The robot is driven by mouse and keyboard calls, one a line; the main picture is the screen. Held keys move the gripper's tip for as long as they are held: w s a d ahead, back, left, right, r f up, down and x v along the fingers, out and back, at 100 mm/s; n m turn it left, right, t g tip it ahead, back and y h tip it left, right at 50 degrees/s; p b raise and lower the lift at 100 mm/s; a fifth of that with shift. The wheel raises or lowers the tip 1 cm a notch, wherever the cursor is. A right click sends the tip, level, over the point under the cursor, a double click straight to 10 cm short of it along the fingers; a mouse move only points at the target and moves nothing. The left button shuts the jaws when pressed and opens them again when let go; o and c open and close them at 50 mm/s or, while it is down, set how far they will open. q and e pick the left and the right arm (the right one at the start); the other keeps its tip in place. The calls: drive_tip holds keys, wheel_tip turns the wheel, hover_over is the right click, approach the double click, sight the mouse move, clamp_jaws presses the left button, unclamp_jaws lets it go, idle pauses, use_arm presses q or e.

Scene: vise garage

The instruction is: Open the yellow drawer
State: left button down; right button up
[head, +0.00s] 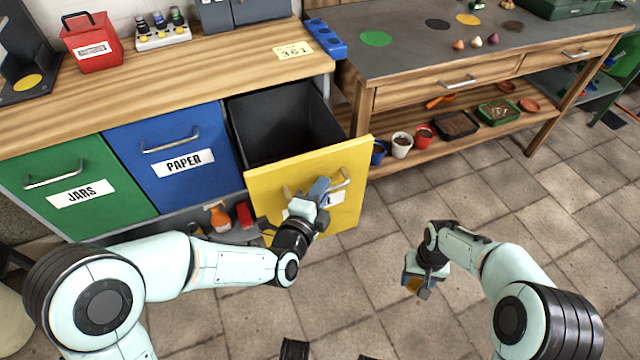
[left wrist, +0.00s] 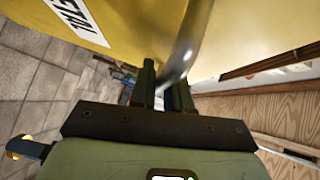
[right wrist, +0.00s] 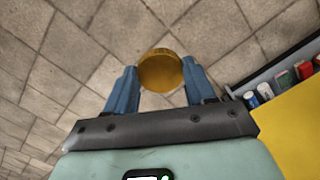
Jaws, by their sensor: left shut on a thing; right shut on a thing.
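The yellow drawer (head: 280,185) is pulled out of the wooden cabinet, and its black inside (head: 275,125) looks empty where I can see it. My left gripper (head: 318,192) is shut on the drawer's metal handle (head: 343,180), in front of the yellow face and partly hiding its label. In the left wrist view the handle (left wrist: 188,45) runs down between the fingers (left wrist: 163,95). My right gripper (head: 416,287) hangs over the floor to the right, away from the drawer. In the right wrist view it is shut on a round gold-brown thing (right wrist: 160,70).
The green JARS drawer (head: 75,185) and blue PAPER drawer (head: 172,150) are shut. Bottles and other small items sit on a low shelf (head: 225,220) below. A workbench (head: 400,65) with pots underneath stands right. The tiled floor (head: 400,220) between the arms is clear.

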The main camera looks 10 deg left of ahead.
use_arm(q)
drive_tip(key=shift+s+d, duration=0.1)
drive_tip(key=shift+s, duration=0.1)
drive_tip(key=c, duration=1.2)
unclamp_jaws()
use_arm(e)
drive_tip(key=shift+s, duration=0.15)
